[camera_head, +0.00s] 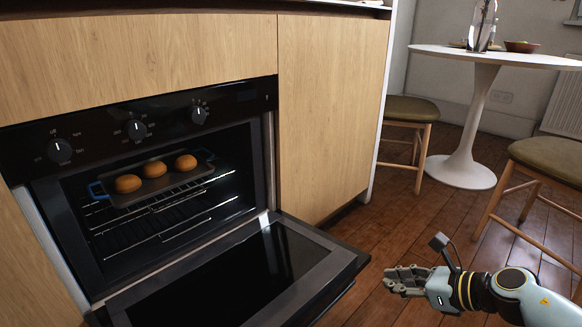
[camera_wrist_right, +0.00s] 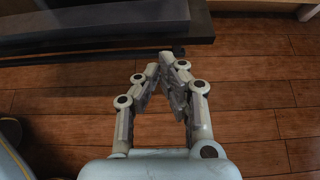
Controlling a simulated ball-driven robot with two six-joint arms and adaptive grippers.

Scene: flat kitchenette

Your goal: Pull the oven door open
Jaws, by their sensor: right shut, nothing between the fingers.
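The oven (camera_head: 160,180) is built into the wooden cabinets at the left of the head view. Its black door (camera_head: 240,275) is swung down and lies about level, with the inside of the glass facing up. My right gripper (camera_head: 388,279) is shut and empty, to the right of the door's front corner and apart from it. In the right wrist view my right gripper (camera_wrist_right: 168,65) shows with its fingertips together above the floor, and a dark edge of the door (camera_wrist_right: 100,45) crosses the top left. My left gripper is not in view.
Inside the oven, a tray (camera_head: 150,190) with three brown buns (camera_head: 155,169) sits on a wire rack. A white round table (camera_head: 468,120) and stools (camera_head: 405,110) stand at the back right. The wooden floor (camera_head: 400,215) is clear between them and the oven.

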